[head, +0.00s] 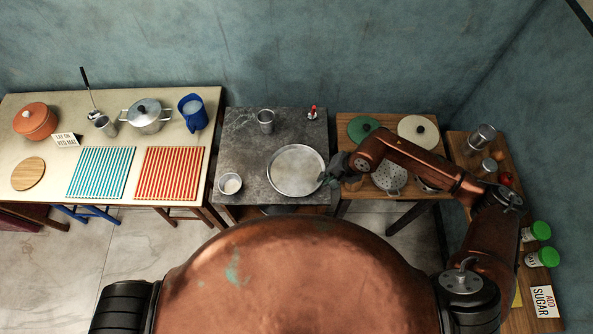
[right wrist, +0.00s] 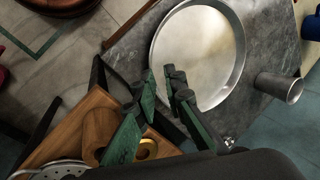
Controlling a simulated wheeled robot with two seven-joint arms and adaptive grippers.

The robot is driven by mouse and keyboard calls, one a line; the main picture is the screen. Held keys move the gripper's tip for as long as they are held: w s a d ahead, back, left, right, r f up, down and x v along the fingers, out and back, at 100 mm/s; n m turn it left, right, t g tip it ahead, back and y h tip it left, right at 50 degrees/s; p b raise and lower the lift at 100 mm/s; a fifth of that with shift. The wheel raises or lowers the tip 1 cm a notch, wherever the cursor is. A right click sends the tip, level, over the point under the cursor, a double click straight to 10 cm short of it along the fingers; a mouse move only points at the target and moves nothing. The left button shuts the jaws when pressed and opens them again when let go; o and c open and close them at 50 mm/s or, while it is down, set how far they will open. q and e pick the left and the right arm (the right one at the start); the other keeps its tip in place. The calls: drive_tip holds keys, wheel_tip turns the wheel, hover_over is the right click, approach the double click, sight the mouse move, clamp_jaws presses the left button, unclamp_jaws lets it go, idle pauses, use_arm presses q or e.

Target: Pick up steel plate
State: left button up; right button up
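The steel plate (head: 296,170) is a round, shiny shallow dish on the dark stone table (head: 236,150). It also fills the upper middle of the right wrist view (right wrist: 197,50). My right gripper (head: 331,174) is at the plate's right edge. In the right wrist view the right gripper's fingertips (right wrist: 162,78) are a little apart, with a narrow gap between them, at the plate's near rim. I cannot tell whether they touch the rim. The plate looks flat on the table. My left gripper is not in view.
A metal cup (head: 266,121), a small white-filled cup (head: 230,183) and a red-topped shaker (head: 312,112) share the stone table. A wooden table with a colander (head: 389,178) and lids stands right, beneath my right arm. A pale table with pots (head: 146,116) stands left.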

sight(318, 185)
drive_tip(key=f, duration=0.2)
drive_tip(key=shift+w+d+f, duration=0.1)
drive_tip(key=shift+w+f, duration=0.15)
drive_tip(key=shift+f, duration=0.05)
drive_tip(key=shift+p+x, duration=0.65)
drive_tip(key=shift+x, duration=2.05)
drive_tip(key=shift+d, duration=0.1)
drive_tip(key=shift+c, duration=0.7)
clamp_jaws()
drive_tip(key=shift+r, duration=0.1)
